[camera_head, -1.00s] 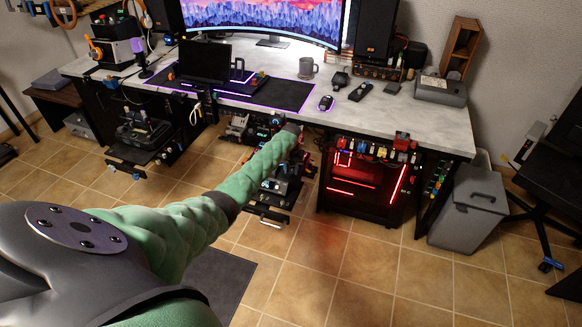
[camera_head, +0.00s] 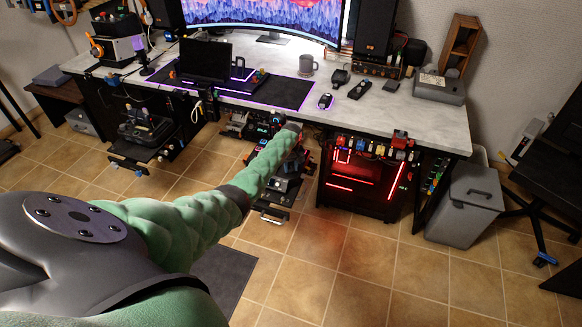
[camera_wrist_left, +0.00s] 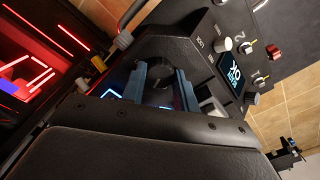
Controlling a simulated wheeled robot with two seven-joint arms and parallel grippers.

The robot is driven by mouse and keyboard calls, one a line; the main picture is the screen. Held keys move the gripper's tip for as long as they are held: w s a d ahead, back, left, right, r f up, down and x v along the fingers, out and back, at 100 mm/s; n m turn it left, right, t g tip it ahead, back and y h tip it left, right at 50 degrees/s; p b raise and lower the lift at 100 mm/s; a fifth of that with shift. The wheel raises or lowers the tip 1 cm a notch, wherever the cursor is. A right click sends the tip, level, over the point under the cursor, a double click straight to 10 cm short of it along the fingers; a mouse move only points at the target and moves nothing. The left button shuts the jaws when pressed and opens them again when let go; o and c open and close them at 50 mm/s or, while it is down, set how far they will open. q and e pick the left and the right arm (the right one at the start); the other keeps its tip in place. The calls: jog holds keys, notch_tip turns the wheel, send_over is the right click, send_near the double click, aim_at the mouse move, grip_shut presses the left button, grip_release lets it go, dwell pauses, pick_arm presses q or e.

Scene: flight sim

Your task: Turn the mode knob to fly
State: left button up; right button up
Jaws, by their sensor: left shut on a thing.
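My left gripper (camera_wrist_left: 161,90) shows in the wrist view as two blue-grey fingers over a black panel (camera_wrist_left: 200,30). It is shut on a dark, rounded part between the fingers that looks like the mode knob (camera_wrist_left: 160,76). The fingers hide much of that part, and I cannot read which mode it points to. In the head view my left arm reaches down to the dark equipment under the desk, where the fingers are hard to make out. My right gripper is in neither view.
The panel also carries a small lit display (camera_wrist_left: 231,75), a pale knob (camera_wrist_left: 224,44) and several switches. A red-lit computer case (camera_head: 365,180) stands right of the arm under the desk (camera_head: 420,118). A grey bin (camera_head: 467,205) stands further right.

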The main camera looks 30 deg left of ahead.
aim_at(291, 168)
pick_arm(q)
jog(key=shift+r, duration=0.1)
jog(key=o, duration=1)
jog(key=shift+r, duration=0.45)
notch_tip(291, 168, up, 6)
jog(key=shift+f+b, duration=0.15)
jog(key=shift+b, duration=0.35)
jog(key=shift+r, duration=0.55)
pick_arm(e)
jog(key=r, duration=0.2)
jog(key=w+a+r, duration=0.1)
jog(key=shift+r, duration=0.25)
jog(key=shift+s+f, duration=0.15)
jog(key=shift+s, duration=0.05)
